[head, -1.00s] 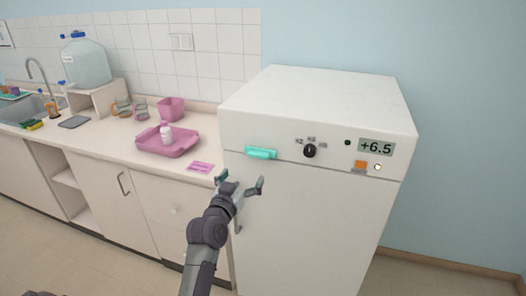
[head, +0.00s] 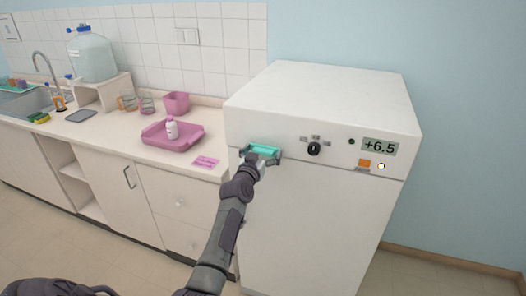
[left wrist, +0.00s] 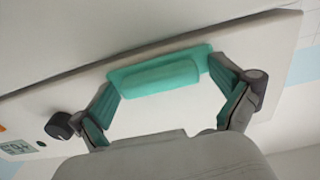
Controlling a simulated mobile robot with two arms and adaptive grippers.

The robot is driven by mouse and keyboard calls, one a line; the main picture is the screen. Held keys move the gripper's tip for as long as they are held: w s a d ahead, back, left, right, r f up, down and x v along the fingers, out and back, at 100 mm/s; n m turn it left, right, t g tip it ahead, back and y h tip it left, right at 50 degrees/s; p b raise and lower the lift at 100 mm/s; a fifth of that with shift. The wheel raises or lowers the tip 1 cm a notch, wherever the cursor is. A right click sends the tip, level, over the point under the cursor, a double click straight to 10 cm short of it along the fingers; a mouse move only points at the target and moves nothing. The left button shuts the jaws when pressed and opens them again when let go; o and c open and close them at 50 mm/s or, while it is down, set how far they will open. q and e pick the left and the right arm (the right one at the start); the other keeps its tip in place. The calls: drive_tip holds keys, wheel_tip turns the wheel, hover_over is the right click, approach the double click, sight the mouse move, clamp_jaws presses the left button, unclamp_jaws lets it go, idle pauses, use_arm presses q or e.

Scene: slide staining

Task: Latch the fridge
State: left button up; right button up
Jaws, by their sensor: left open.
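The white fridge (head: 310,230) stands at the right end of the counter with its door shut flush, as far as I can see. A teal latch handle (head: 264,149) sits at the upper left of its front, at the line between the top panel and the door. My left gripper (head: 260,157) is open right at the latch. In the left wrist view, the latch (left wrist: 155,77) lies ahead between the two spread fingers of the gripper (left wrist: 168,105). I cannot tell whether either finger touches it. My right gripper is not in view.
The fridge panel has a black knob (head: 314,149), a display reading +6.5 (head: 380,147) and an orange switch (head: 364,163). To the left, the counter (head: 110,135) holds a pink tray (head: 172,137) with a white bottle. Floor is free right of the fridge.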

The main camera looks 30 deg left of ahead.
use_arm(q)
drive_tip(key=shift+c, duration=0.2)
drive_tip(key=c, duration=0.5)
drive_tip(key=shift+s+r, duration=0.25)
drive_tip(key=shift+r, duration=0.1)
drive_tip(key=c, duration=0.6)
